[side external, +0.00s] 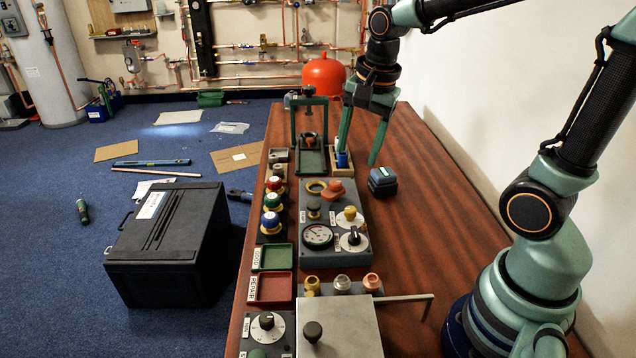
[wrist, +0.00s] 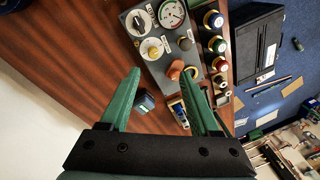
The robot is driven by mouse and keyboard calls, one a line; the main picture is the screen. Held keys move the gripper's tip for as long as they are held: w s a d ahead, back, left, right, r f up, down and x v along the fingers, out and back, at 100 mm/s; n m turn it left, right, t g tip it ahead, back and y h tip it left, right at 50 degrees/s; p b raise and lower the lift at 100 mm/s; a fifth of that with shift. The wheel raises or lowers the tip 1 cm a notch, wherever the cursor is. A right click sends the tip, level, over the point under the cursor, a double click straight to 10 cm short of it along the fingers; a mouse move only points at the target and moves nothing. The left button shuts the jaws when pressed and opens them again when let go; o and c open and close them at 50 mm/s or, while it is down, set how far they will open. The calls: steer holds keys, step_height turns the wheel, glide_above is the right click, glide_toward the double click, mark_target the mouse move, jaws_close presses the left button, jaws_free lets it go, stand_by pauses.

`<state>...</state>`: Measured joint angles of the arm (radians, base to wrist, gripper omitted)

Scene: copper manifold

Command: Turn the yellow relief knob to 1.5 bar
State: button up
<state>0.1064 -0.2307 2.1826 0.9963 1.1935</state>
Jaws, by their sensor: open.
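The yellow relief knob (side external: 350,214) sits on a pale dial plate at the right of the grey manifold panel (side external: 335,262). It also shows in the wrist view (wrist: 153,51), beyond my fingertips. Its scale and setting are too small to read. A round pressure gauge (side external: 318,236) and a black knob on a white dial (side external: 354,237) are on the same panel. My gripper (side external: 357,157) points down behind the panel, near the small wooden bin. In the wrist view its green fingers (wrist: 160,73) are spread apart and empty, away from the knob.
A green press-like frame (side external: 310,135) stands left of my gripper. A dark blue block (side external: 382,181) lies right of it. An orange knob (side external: 333,188) is behind the yellow one. Coloured caps (side external: 271,220) line the left. The right side of the table is clear.

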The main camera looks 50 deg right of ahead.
mark_target(351, 208)
steer(key=w+d+f+m, duration=0.1)
steer(key=f+m, duration=0.2)
steer(key=f, duration=0.2)
steer(key=w+d+f+m+g, duration=0.1)
steer(key=f+m, duration=0.2)
steer(key=f, duration=0.3)
steer(key=f+m+g, duration=0.1)
steer(key=f+m, duration=0.3)
steer(key=f, duration=0.1)
steer(key=shift+w+d+f, duration=0.25)
steer(key=shift+w+d, duration=0.15)
jaws_close()
